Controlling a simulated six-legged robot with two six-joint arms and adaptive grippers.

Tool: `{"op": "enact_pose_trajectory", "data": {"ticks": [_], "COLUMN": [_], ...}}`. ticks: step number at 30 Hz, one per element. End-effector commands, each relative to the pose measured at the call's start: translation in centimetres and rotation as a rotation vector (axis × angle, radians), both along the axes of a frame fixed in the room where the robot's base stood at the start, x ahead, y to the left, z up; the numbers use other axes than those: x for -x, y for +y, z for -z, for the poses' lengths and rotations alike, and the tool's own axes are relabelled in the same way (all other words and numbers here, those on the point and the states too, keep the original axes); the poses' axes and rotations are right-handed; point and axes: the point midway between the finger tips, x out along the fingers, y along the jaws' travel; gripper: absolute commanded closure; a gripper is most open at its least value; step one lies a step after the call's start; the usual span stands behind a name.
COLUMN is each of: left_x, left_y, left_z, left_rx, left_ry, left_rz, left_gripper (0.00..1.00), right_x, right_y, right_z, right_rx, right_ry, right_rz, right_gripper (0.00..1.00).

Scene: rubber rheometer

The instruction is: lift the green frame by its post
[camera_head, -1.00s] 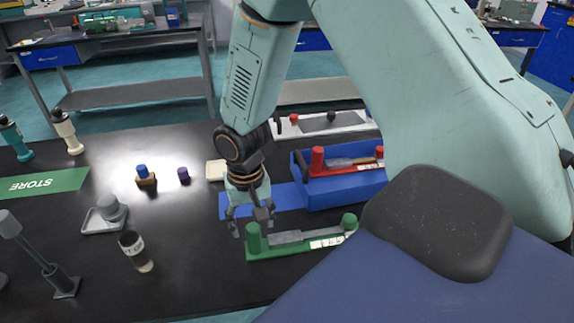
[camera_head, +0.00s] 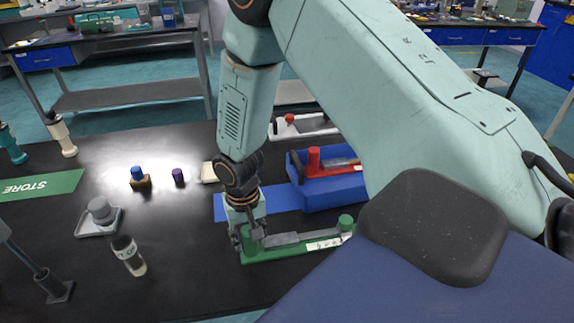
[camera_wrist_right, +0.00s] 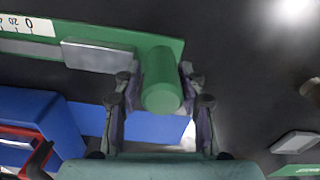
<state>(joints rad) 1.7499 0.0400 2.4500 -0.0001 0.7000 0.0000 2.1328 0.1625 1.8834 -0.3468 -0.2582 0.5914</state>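The green frame (camera_head: 285,252) lies flat on the black bench, with a grey bar and a white scale strip on it. A green post stands at each end. My right gripper (camera_head: 251,242) points down at the frame's left post, partly hiding it in the head view. In the right wrist view the post (camera_wrist_right: 162,80) stands between the two fingers of the gripper (camera_wrist_right: 160,74). The fingers are open, one on each side, with narrow gaps to the post. My left gripper is not in view.
A blue tray (camera_head: 335,195) holding a red-posted frame (camera_head: 313,162) stands just behind the green frame. To the left are a dark-capped bottle (camera_head: 129,256), a grey weight on a dish (camera_head: 101,211) and a green STORE mat (camera_head: 40,185). Bare bench lies between.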

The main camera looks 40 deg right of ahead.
Motion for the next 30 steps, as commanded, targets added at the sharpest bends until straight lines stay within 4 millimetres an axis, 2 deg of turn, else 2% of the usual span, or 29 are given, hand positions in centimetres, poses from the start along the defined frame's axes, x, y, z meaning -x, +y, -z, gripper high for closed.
{"op": "enact_pose_trajectory", "data": {"ticks": [2, 13, 23, 26, 30], "left_x": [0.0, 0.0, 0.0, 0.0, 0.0], "left_y": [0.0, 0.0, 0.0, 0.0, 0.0], "left_z": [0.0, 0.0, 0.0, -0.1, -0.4], "left_rx": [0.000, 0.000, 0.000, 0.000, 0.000], "left_ry": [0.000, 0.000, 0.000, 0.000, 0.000], "left_rz": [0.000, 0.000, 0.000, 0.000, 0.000], "left_gripper": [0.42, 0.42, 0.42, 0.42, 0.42], "right_x": [0.0, 0.0, 0.0, -0.1, -0.2], "right_y": [0.0, 0.0, 0.0, 0.0, 0.0], "right_z": [0.0, 0.0, -0.2, -1.1, -3.7], "right_rx": [0.000, 0.000, -0.001, -0.001, 0.000], "right_ry": [0.000, 0.000, -0.001, -0.004, -0.007], "right_rz": [0.000, 0.000, 0.000, 0.000, 0.000], "right_gripper": [0.69, 1.00, 1.00, 1.00, 1.00]}}
